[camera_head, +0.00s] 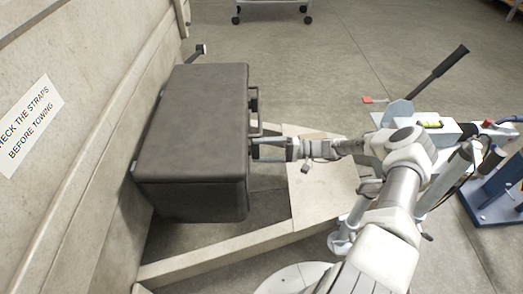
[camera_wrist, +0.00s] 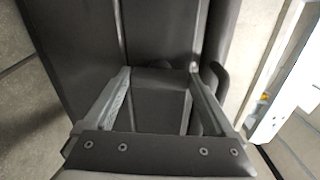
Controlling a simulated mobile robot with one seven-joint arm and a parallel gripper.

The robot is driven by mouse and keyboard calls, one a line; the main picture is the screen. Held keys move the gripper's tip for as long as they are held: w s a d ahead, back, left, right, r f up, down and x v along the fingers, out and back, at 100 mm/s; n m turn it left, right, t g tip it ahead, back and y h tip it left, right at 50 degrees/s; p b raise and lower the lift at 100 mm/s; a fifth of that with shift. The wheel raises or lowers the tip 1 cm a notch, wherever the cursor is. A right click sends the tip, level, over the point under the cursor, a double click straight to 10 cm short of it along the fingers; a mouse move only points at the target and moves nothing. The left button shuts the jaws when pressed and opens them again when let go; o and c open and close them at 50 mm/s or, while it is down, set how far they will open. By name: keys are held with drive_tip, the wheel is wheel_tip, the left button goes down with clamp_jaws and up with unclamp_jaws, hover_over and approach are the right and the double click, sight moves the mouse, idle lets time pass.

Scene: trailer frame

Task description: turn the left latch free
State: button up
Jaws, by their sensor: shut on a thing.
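A dark grey lidded box (camera_head: 195,125) sits by the trailer wall in the head view, its lid closed. Its front faces right and bears a dark handle (camera_head: 254,102). My gripper (camera_head: 259,151) reaches in level from the right to the near part of this front, below the handle in the picture. In the wrist view, its two fingers (camera_wrist: 159,78) are on either side of a dark block, the left latch (camera_wrist: 160,85). The gripper is shut on it. The handle (camera_wrist: 219,88) shows just right of the fingers. The fingers mostly hide the latch in the head view.
The pale trailer frame (camera_head: 215,250) runs below and in front of the box. A white post with a black-gripped lever (camera_head: 450,63) and a red tab (camera_head: 375,100) stands to the right. A blue stand (camera_head: 495,200) is at the right edge.

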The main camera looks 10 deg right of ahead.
drive_tip(key=shift+d+n, duration=0.1)
drive_tip(key=shift+n, duration=0.5)
drive_tip(key=o, duration=1.1)
drive_tip(key=shift+c, duration=0.2)
drive_tip(key=s+d, duration=0.1)
drive_tip(key=d, duration=0.7)
drive_tip(key=s+d+p, duration=0.1)
drive_tip(key=s+d, duration=0.1)
drive_tip(key=d, duration=0.7)
drive_tip(key=shift+s, duration=0.25)
